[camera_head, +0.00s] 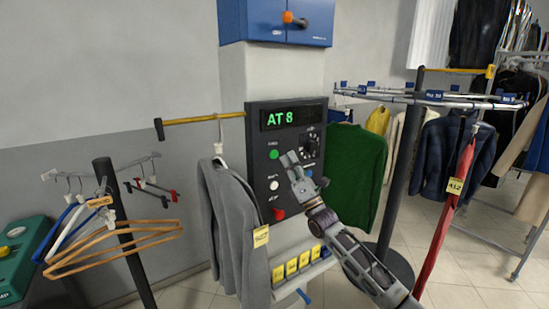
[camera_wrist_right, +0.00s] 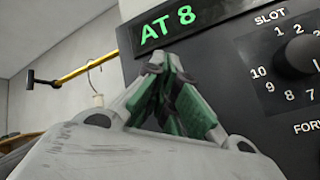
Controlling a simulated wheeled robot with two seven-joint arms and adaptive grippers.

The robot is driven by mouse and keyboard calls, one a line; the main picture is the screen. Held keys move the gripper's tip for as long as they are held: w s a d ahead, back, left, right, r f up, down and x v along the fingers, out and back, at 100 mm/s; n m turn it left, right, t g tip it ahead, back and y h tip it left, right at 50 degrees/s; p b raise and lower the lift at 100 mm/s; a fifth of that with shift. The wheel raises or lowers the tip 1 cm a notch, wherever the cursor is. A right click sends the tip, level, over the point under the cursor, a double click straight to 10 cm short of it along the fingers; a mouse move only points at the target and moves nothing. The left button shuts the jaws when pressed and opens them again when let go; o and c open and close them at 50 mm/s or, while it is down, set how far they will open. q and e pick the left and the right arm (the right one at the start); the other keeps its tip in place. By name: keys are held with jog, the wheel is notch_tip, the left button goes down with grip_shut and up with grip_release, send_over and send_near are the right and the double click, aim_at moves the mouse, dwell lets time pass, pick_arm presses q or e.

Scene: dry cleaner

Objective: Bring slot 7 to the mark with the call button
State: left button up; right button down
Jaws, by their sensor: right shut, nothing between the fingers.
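The dark control panel (camera_head: 254,135) stands in the middle of the head view. Its display (camera_head: 292,117) reads "AT 8" in green; it also shows in the right wrist view (camera_wrist_right: 168,27). A green button (camera_head: 274,154), a white button (camera_head: 274,185) and a red switch (camera_head: 279,213) sit down its left side. The slot dial (camera_head: 310,144) is at the upper right; its numbers show in the wrist view (camera_wrist_right: 297,55). My right gripper (camera_head: 292,158) is shut and empty in front of the panel, between green button and dial; contact cannot be told. My left gripper is out of view.
Hangers (camera_head: 110,240) hang further left.

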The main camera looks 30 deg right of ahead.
aim_at(274, 154)
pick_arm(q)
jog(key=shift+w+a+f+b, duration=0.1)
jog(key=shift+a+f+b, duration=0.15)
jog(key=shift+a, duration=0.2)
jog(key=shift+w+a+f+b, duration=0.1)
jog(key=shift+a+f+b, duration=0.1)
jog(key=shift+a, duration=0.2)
pick_arm(e)
jog(key=w, duration=0.3)
jog(key=shift+a, duration=0.1)
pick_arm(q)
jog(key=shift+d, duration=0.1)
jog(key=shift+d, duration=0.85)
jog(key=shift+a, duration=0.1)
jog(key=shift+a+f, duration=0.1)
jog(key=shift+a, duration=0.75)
pick_arm(e)
jog(key=shift+w, duration=0.1)
